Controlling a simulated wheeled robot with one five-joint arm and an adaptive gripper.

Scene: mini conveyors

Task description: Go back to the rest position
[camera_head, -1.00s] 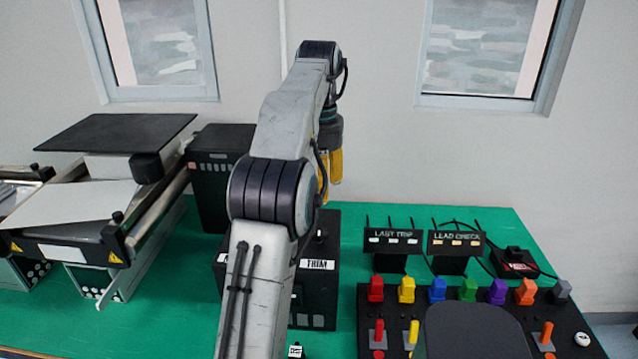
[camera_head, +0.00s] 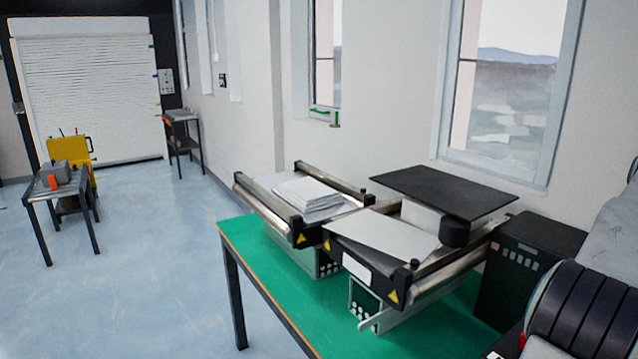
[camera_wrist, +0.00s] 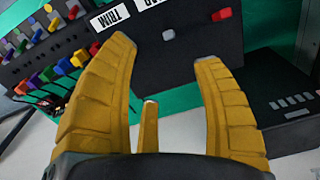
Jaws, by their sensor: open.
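My gripper (camera_wrist: 172,75) shows in the wrist view with its two yellow fingers spread apart and nothing between them. In the head view my arm fills the lower right corner, and my gripper is outside that view.
Two mini conveyors stand on the green table; the left one bears a stack of white sheets (camera_head: 304,192), the right one a white panel (camera_head: 385,232). A black control box (camera_head: 525,268) stands beside them. Open blue floor (camera_head: 150,265) lies left, with a small table (camera_head: 60,195) farther off.

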